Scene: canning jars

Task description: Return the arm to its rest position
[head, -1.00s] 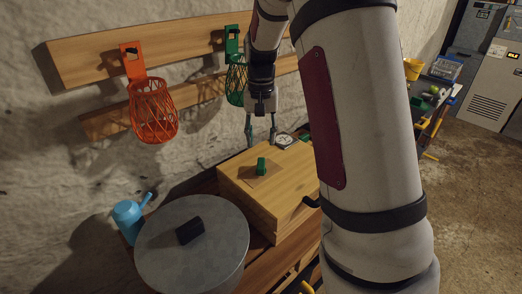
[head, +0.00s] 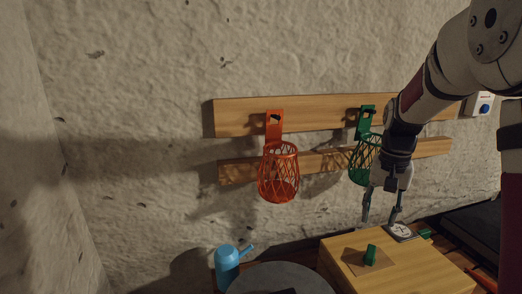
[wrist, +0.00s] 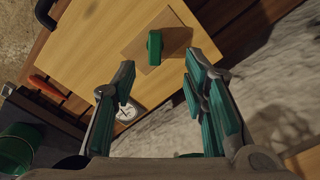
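My gripper (head: 381,218) hangs fingers-down from my arm, above the back part of a wooden box (head: 411,268), in front of the green basket. Its two fingers are spread and nothing is between them. In the wrist view my gripper (wrist: 160,85) shows the same open fingers with green pads. A small green block (head: 370,255) sits on a brown square (head: 381,262) on the box top, apart from the fingers. The block also shows in the wrist view (wrist: 154,47).
An orange basket (head: 278,178) and a green basket (head: 363,165) hang on wooden wall rails. A blue watering can (head: 228,267) stands beside a round grey lid (head: 262,281). A white round-faced item (head: 401,231) lies behind the box. Bare wall fills the left.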

